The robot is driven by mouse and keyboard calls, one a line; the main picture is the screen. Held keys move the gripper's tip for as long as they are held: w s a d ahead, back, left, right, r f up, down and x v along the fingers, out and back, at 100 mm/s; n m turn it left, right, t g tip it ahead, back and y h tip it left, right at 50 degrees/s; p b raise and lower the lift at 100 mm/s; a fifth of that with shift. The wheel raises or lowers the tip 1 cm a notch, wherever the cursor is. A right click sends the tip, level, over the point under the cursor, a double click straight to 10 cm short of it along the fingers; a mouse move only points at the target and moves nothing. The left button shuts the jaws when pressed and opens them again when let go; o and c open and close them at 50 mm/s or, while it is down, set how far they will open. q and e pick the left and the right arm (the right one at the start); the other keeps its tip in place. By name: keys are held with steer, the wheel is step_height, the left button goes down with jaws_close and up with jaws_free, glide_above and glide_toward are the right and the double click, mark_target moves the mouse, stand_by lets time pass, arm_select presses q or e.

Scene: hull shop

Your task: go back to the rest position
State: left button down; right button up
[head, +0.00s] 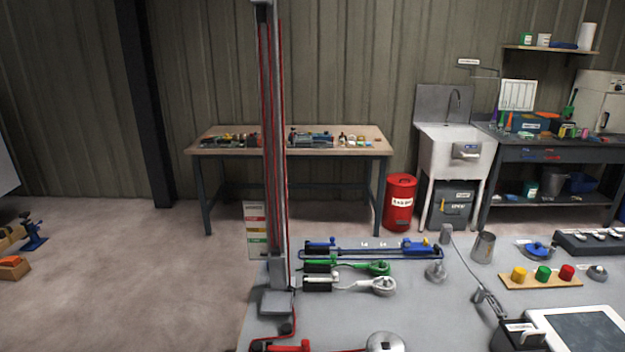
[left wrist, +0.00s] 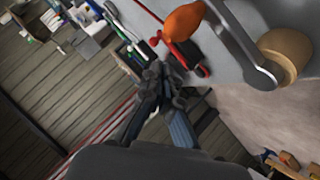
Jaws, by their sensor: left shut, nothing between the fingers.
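My left gripper (left wrist: 163,92) shows in the left wrist view. Its dark fingers are together, with nothing seen between them. Behind them in the picture are a grey surface and a red-handled tool (left wrist: 185,52); I cannot tell how far away these are. The head view shows neither gripper and no arm of mine. My right gripper is out of view.
A grey table (head: 350,325) holds a tall post (head: 275,150), a blue clamp-like tool (head: 365,247), green-handled (head: 378,268) and white-handled (head: 384,286) tools, a metal cup (head: 483,247) and coloured knobs (head: 542,274). The floor at left (head: 120,290) is mostly clear.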

arm_select(q)
steer(key=s+a+f+m+g+y, duration=0.15)
steer(key=s+a+m+g, duration=0.35)
steer(key=s, duration=0.8)
steer(key=s+a+f+g+y, duration=0.1)
steer(key=s+a+g+y, duration=0.15)
steer(key=s+a, duration=0.7)
steer(key=s+d+f+g+b, duration=0.1)
steer(key=s+d+f+b, duration=0.1)
steer(key=f, duration=1.3)
steer(key=s+d+f+b, duration=0.1)
steer(key=s+f, duration=0.2)
steer(key=f, duration=1.2)
steer(key=s+a+f+g+b, duration=0.1)
steer(key=s+a+f+b, duration=0.1)
steer(key=s+f, duration=1.3)
steer(key=shift+s+a+f+m, duration=0.35)
steer(key=shift+a+f+m, duration=0.05)
steer(key=shift+f, duration=0.5)
